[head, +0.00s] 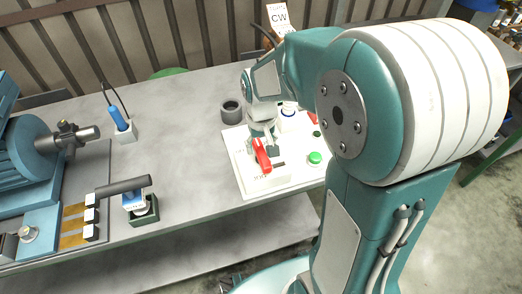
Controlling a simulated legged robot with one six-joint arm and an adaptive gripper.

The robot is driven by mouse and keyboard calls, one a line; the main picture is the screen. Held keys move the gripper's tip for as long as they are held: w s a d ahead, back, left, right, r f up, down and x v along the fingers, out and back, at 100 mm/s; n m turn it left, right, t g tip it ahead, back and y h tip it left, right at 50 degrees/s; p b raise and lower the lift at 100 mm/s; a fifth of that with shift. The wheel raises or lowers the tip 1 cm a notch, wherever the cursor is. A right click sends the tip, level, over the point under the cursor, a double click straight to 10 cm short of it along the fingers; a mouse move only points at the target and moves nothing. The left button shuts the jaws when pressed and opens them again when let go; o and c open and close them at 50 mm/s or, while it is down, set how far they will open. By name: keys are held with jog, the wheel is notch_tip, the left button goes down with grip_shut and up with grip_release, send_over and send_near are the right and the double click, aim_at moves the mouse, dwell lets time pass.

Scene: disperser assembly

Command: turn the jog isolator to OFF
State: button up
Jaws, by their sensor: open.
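The jog isolator appears to be the red handle (262,157) on a white block at the front left of the white control panel (247,184). The handle slants toward the front edge of the bench. Small lettering beside it is too small to read. My gripper (265,146) is open and points down at the back end of the red handle. I cannot tell whether the fingers touch the handle or straddle it. My wrist and arm hide the panel's back part.
A green button (315,158) and a blue-ringed button (288,113) sit on the panel. A dark ring (231,111) stands behind it on the grey bench (190,160). A blue-handled tool (118,118) and a blue machine (32,150) are at left. The bench between is clear.

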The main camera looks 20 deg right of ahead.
aim_at(261, 152)
jog(key=shift+f, duration=1.5)
grip_shut()
jog(key=shift+n, duration=0.3)
jog(key=n, duration=0.8)
jog(key=shift+n, duration=0.4)
jog(key=n, duration=0.4)
jog(key=shift+n, duration=2.2)
